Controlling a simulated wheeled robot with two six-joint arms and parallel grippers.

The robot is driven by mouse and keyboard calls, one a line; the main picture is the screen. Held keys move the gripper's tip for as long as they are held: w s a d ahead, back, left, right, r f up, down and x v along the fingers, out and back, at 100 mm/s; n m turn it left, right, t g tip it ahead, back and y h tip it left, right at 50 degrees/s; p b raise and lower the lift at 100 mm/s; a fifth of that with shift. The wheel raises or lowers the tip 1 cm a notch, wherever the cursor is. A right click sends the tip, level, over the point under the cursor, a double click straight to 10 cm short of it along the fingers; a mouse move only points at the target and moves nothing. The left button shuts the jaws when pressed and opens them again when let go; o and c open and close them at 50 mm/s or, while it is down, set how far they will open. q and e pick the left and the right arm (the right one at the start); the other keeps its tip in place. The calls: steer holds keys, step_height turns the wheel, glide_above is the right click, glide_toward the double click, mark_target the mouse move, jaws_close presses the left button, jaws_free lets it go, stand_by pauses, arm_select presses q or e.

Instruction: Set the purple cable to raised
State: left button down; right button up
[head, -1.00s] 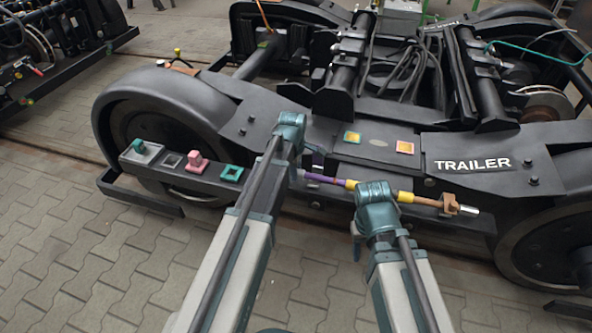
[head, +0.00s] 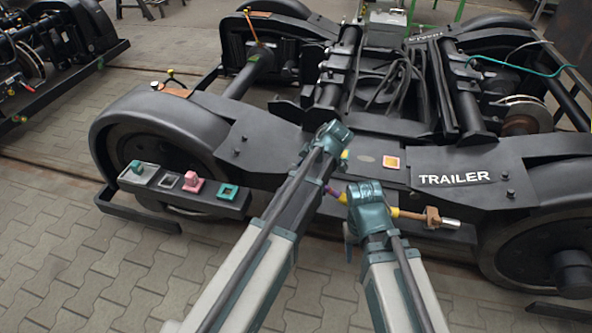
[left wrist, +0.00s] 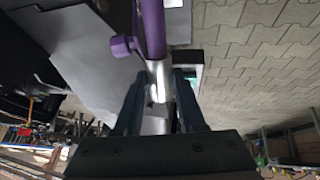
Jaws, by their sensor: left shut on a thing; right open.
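The purple cable (head: 327,190) shows as a short piece between my two arms in the head view, low on the near side of the trailer bogie; most of it is hidden behind my arms. In the left wrist view the purple cable (left wrist: 152,28) runs to a silver end, with a purple knob beside it. My left gripper (left wrist: 160,88) is shut on that silver end. In the head view the left gripper's fingers are hidden behind its wrist. My right gripper (head: 350,232) is open beside the cable's yellow section (head: 341,198), close to it; I cannot tell whether they touch.
A brown clamp (head: 432,217) with a silver tip sits to the right, on the bogie's side. A ledge (head: 208,205) at left carries pink and teal blocks. The paved floor (head: 90,260) is clear.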

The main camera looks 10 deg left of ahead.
arm_select(q)
steer(key=shift+d+r, duration=0.1)
steer(key=shift+r, duration=0.05)
steer(key=c, duration=0.5)
jaws_free()
steer(key=p+v, duration=1.1)
steer(key=v, duration=0.2)
steer(key=shift+d+r+p, duration=0.25)
steer(key=shift+d+p, duration=0.05)
steer(key=shift+p, duration=0.1)
steer(key=shift+s, duration=0.1)
